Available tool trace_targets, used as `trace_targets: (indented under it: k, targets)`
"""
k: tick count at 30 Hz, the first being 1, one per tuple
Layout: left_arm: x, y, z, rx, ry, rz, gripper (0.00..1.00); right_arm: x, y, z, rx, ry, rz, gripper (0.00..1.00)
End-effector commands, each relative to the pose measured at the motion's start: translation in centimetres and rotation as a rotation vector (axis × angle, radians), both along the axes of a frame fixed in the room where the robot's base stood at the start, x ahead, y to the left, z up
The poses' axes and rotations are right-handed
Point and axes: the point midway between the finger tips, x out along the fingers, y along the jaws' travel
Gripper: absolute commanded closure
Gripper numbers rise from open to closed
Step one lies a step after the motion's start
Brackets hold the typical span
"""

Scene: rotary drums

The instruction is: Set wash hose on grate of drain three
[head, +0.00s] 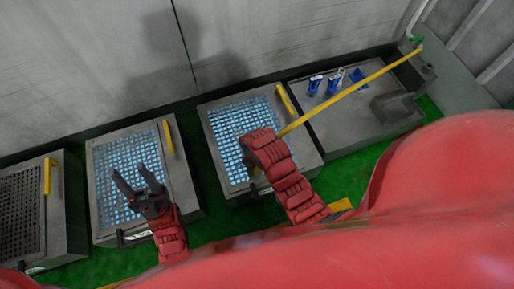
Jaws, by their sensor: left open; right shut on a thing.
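The yellow wash hose (350,92) runs straight from a fitting at the upper right down to my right gripper (256,172). My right gripper is over the right-hand grate (228,122) and is shut on the hose; its fingers are mostly hidden by my red-sleeved arm. My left gripper (138,184) is open and empty, with its two dark fingers spread above the middle grate (108,165). A darker grate (20,205) lies at the far left. I see no numbers on the drains, so I cannot tell which is three.
Each drain unit has a yellow handle, such as the one at the right-hand grate (285,98). A grey sink counter (345,130) at the right holds several blue and white items (333,82). Green floor (190,150) shows between units. A grey wall (90,70) stands behind.

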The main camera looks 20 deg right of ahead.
Motion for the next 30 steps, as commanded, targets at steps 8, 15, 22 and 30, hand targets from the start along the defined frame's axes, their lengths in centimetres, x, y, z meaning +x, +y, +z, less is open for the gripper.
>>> trace_targets:
  k: [8, 15, 22, 30]
  targets:
    - [0.0, 0.0, -1.9, 0.000, 0.000, 0.000, 0.50, 7.1, -2.8, -0.8, 0.000, 0.000, -0.004, 1.00]
    - [0.0, 0.0, -2.8, 0.000, 0.000, 0.000, 0.50, 10.7, -4.3, -1.2, 0.000, 0.002, -0.001, 1.00]
    - [0.0, 0.0, -3.0, 0.000, 0.000, 0.000, 0.50, 11.8, -4.7, -1.2, 0.000, 0.001, -0.001, 1.00]
    - [0.0, 0.0, -4.5, 0.000, 0.000, 0.000, 0.50, 11.8, -4.8, -4.8, 0.000, 0.004, -0.001, 1.00]
